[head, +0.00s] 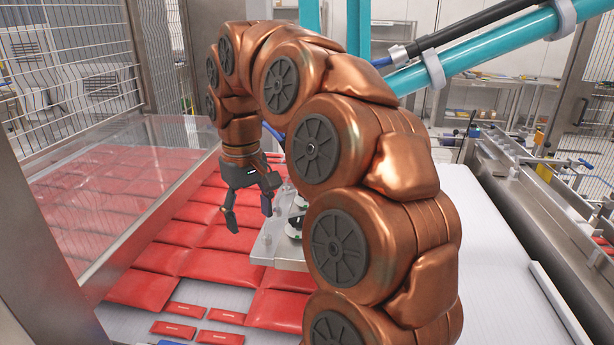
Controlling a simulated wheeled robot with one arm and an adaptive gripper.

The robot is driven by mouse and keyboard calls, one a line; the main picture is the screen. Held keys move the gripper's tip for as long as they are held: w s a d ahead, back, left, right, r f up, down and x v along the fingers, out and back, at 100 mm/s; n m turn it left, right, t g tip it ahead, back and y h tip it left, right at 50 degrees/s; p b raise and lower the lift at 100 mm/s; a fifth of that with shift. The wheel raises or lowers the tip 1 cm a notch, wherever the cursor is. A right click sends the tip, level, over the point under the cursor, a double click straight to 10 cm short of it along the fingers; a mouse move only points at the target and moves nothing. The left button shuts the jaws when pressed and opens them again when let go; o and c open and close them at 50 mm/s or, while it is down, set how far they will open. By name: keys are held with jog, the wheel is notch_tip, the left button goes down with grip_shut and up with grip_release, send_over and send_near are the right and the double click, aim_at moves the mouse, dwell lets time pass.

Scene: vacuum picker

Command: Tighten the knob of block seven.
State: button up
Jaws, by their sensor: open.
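My gripper (249,214) is open and points down, left of a metal plate (266,248) that carries small dark blocks. One dark block with a white and green base (294,228) shows at the plate's edge, just right of my gripper. My copper-coloured arm covers most of the plate and whatever else is mounted on it. No number or knob can be made out, so I cannot tell which block is block seven. The fingers hold nothing and appear apart from the plate.
Red packets (205,235) lie in rows below my gripper. Several small red packets (173,329) lie in front. A clear panel (115,205) stands at the left. A teal tube (480,48) crosses above right. A white conveyor surface (490,260) lies to the right.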

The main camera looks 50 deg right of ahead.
jog(key=d+r+m+p, duration=0.1)
jog(key=d+r, duration=0.1)
jog(key=d, duration=0.3)
jog(key=w+d+r+m+p, duration=0.1)
jog(key=d+r, duration=0.1)
jog(key=d, duration=0.4)
jog(key=d+r+m+p, duration=0.1)
jog(key=d+r, duration=0.1)
jog(key=d, duration=0.3)
jog(key=shift+w+d+r+m+p, duration=0.25)
jog(key=shift+w+m+p, duration=0.05)
jog(key=shift+m, duration=0.1)
jog(key=shift+s+d, duration=0.15)
jog(key=shift+d, duration=0.3)
jog(key=shift+f+p, duration=1.25)
jog(key=shift+f, duration=2.6)
jog(key=c, duration=1.1)
